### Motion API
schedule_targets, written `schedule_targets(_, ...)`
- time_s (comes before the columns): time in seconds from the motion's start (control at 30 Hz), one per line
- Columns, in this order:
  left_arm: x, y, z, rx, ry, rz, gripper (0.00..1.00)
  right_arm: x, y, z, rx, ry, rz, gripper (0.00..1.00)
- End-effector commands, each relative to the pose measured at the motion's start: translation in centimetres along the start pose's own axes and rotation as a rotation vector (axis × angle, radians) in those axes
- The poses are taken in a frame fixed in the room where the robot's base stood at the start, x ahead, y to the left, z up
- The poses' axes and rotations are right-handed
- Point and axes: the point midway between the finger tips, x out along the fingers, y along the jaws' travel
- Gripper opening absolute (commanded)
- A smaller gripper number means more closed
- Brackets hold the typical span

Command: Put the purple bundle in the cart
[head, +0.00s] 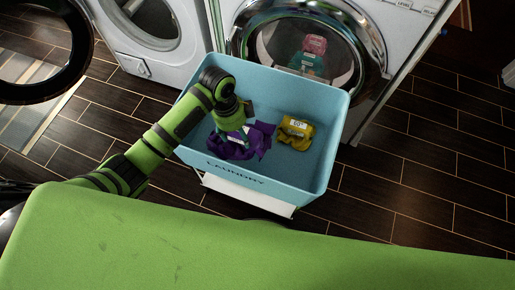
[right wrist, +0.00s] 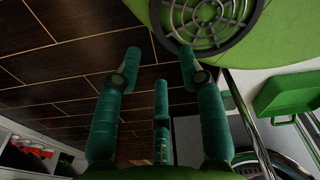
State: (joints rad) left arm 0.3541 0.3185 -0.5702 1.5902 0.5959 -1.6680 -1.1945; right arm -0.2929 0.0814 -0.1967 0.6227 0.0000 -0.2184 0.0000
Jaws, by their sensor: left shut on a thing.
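The purple bundle (head: 229,148) is low inside the light blue laundry cart (head: 319,181), toward its left side. My left gripper (head: 237,132) reaches down into the cart from the left and is shut on the purple bundle. The gripper and a pale label partly cover the bundle. I cannot tell whether the bundle rests on the cart floor. My right gripper (right wrist: 160,62) shows in the right wrist view with its teal fingers spread, open and empty, away from the cart.
A yellow bundle (head: 295,132) lies in the cart's right part. Behind the cart, an open washer (head: 306,48) holds red and teal bundles (head: 310,56). Another white machine (head: 150,40) stands to the left. Dark plank floor (head: 430,150) is clear on the right.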

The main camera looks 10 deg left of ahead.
Motion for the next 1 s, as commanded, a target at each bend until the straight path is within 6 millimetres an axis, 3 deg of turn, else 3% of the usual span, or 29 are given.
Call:
schedule_targets(0.03,1.2,0.0,0.1,0.0,0.001,-0.001,0.1,1.2,0.0,0.1,0.0,0.0,0.001,0.4)
schedule_targets(0.1,1.7,0.0,0.2,0.001,0.002,-0.001,0.1,1.6,0.0,0.2,0.0,-0.001,0.001,0.4)
schedule_targets(0.23,2.9,0.0,0.3,-0.001,0.002,0.001,0.1,1.9,0.0,0.4,0.0,-0.003,0.0,0.4)
schedule_targets(0.5,7.4,0.0,1.0,-0.001,0.001,0.001,0.1,2.7,-0.2,1.1,-0.002,-0.011,-0.002,0.4)
schedule_targets(0.63,8.5,0.0,1.2,-0.001,0.001,0.0,0.1,2.9,-0.2,0.8,-0.004,-0.002,-0.003,0.4)
schedule_targets(0.83,11.3,0.1,1.6,-0.001,0.0,0.001,0.1,3.6,-0.2,-0.6,-0.006,0.032,-0.002,0.4)
schedule_targets(1.0,11.8,0.0,1.8,-0.001,0.0,-0.002,0.1,3.6,0.1,-2.9,-0.008,0.073,0.002,0.4)
